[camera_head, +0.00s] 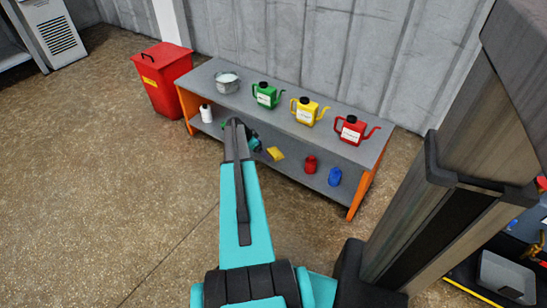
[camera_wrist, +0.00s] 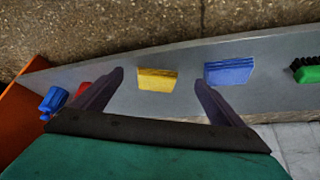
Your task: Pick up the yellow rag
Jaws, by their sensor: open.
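The yellow rag (camera_head: 275,153) lies on the lower shelf of the grey and orange bench, as a small folded block. In the wrist view the rag (camera_wrist: 157,79) appears between the two fingertips of my gripper (camera_wrist: 159,76), nearer the left finger. My gripper is open and empty, with its fingers spread apart. In the head view my gripper (camera_head: 256,143) is at the lower shelf, just left of the rag and partly hidden by my arm. I cannot tell how far the fingertips are from the rag.
The lower shelf (camera_wrist: 270,47) also holds a blue block (camera_wrist: 229,71), a green brush (camera_wrist: 306,70), a red item (camera_head: 310,164) and a blue item (camera_head: 335,176). The bench top (camera_head: 235,100) hangs above, carrying a pot (camera_head: 227,83) and several cans. A red bin (camera_head: 163,78) stands left.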

